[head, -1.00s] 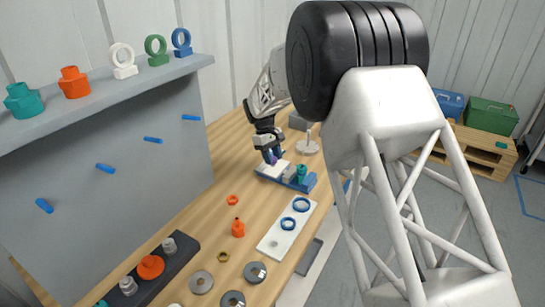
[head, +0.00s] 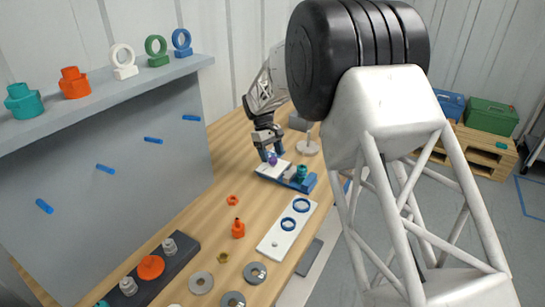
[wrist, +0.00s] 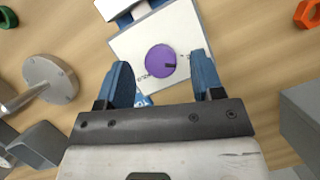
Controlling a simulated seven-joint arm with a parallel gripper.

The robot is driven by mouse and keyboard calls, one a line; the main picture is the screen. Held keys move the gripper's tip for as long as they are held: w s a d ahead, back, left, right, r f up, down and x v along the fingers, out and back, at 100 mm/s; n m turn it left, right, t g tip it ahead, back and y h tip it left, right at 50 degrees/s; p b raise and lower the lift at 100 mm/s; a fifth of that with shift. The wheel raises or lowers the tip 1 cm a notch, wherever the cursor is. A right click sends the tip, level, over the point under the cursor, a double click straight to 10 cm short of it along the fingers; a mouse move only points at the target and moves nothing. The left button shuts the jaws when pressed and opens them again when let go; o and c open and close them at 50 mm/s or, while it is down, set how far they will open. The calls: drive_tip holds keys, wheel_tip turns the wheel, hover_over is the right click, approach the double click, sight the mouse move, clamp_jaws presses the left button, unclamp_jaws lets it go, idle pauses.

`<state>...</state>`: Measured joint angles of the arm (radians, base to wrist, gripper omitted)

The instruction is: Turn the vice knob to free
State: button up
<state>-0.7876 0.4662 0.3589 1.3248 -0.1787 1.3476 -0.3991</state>
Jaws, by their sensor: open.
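The vice (head: 301,184) is a blue body with a white plate (wrist: 122,46) on top, standing on the wooden bench. The purple round knob (wrist: 160,61) sits on the white plate and has a dark pointer mark directed to the right in the wrist view; the small lettering around it is too blurred to read fully. The knob also shows in the head view (head: 272,159). My gripper (wrist: 162,75) is open, its two blue fingers apart on either side of the knob's near edge, touching nothing that I can see.
A grey round stand (wrist: 50,78) is left of the vice in the wrist view. A grey panel with pegs (head: 120,165) borders the left.

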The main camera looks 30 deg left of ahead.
drive_tip(key=v, duration=0.6)
drive_tip(key=shift+r, duration=0.15)
idle(0.5)
